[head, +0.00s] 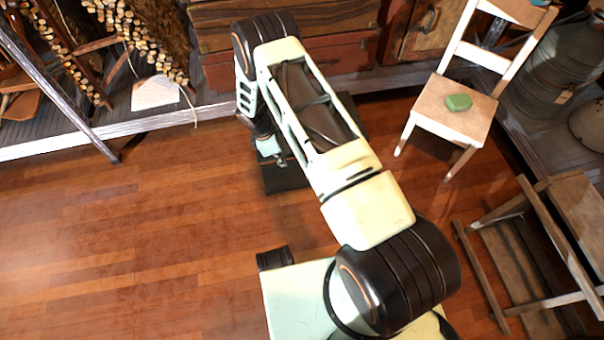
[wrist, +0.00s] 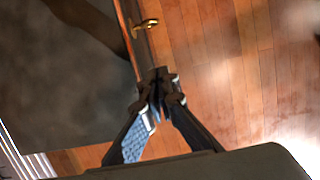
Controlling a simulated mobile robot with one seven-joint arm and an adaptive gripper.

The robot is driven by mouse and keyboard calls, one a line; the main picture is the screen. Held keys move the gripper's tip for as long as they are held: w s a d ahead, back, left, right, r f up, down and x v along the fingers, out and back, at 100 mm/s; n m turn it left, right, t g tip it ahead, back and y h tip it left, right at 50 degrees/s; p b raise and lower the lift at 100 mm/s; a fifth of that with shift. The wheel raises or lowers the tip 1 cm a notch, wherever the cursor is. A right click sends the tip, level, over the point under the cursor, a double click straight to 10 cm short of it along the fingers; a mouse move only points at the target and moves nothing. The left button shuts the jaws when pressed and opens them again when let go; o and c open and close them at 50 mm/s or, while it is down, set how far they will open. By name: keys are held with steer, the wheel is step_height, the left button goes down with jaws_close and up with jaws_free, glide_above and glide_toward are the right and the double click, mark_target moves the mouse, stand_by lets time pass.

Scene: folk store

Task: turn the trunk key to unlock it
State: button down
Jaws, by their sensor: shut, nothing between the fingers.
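A small brass key (wrist: 147,24) sticks out from the edge of the dark trunk (wrist: 60,75) in the wrist view. The trunk's grey-brown top fills the left of that view; in the head view a dark part of the trunk (head: 285,182) shows beneath my arm. My gripper (wrist: 158,85) is shut and empty. Its fingertips appear a short way below the key in the wrist picture, with a visible gap, near the trunk's edge. The key cannot be made out in the head view.
A white chair (head: 428,108) with a green block (head: 459,102) on its seat stands right of the trunk. Red wooden drawers (head: 335,60) are behind my arm. A wooden stool (head: 548,225) stands at the right. The wooden floor (head: 110,230) at the left is clear.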

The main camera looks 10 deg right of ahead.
steer(key=d+f+b, duration=0.4)
steer(key=d+f, duration=0.2)
steer(key=f, duration=0.3)
steer(key=shift+d+f+b, duration=0.25)
steer(key=shift+f+b, duration=0.1)
steer(key=shift+s+r+p, duration=0.1)
steer(key=shift+r+p, duration=0.1)
steer(key=shift+p, duration=0.15)
